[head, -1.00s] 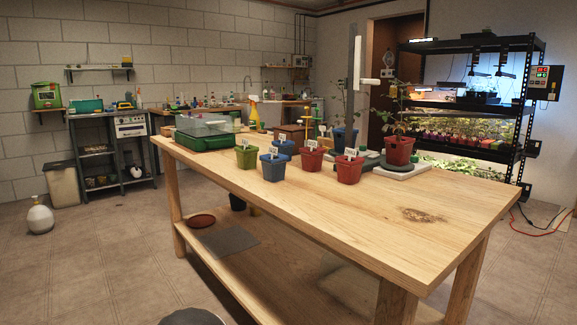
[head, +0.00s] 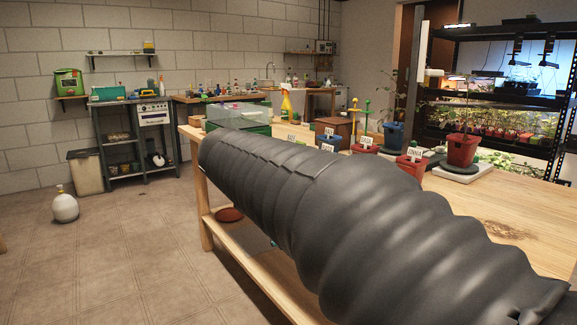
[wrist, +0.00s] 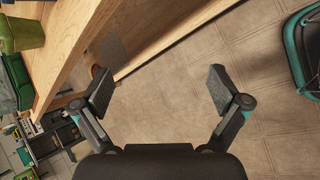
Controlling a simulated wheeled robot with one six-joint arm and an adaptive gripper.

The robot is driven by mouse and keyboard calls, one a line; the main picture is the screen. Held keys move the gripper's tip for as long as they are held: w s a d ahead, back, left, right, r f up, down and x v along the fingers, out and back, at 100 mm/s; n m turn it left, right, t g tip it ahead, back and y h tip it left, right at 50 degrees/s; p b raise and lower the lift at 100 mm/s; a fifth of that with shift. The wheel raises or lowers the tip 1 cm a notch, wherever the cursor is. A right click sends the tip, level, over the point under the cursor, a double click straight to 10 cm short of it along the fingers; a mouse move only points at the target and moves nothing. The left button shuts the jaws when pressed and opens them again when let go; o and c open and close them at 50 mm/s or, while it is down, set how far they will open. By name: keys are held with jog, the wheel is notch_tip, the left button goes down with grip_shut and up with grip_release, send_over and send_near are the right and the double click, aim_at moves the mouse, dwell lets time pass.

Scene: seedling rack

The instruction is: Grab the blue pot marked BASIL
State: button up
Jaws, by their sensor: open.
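Two small blue pots stand close together on the wooden table. The rear one (head: 330,140) shows its upper part and a white tag in the head view. Only the top and tag of the front one (head: 327,148) show above my arm. The tag print is too small to tell surely which reads BASIL. My gripper (wrist: 160,90) is open and empty in the wrist view, with bare floor between its fingers, beside the table's edge. No blue pot shows in the wrist view. My dark sleeved arm crosses the head view and hides much of the table.
A green pot (wrist: 27,33) is at the wrist view's upper left. Red pots (head: 413,165) (head: 366,148) stand right of the blue ones. A larger blue pot (head: 394,136) holds a plant behind them. A teal-edged stool (wrist: 293,60) stands on the floor.

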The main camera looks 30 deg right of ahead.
jog(key=w+d+r+n+g+h, duration=0.2)
jog(key=w+d+r+n+h, duration=0.5)
jog(key=w+d+r, duration=0.5)
jog(key=shift+n+y, duration=0.3)
jog(key=shift+n, duration=0.1)
jog(key=x, duration=0.4)
jog(key=f+x, duration=0.1)
jog(key=x, duration=0.7)
jog(key=shift+w+a+f, duration=0.2)
jog(key=shift+w+f, duration=0.15)
jog(key=shift+f, duration=0.1)
jog(key=c, duration=1.3)
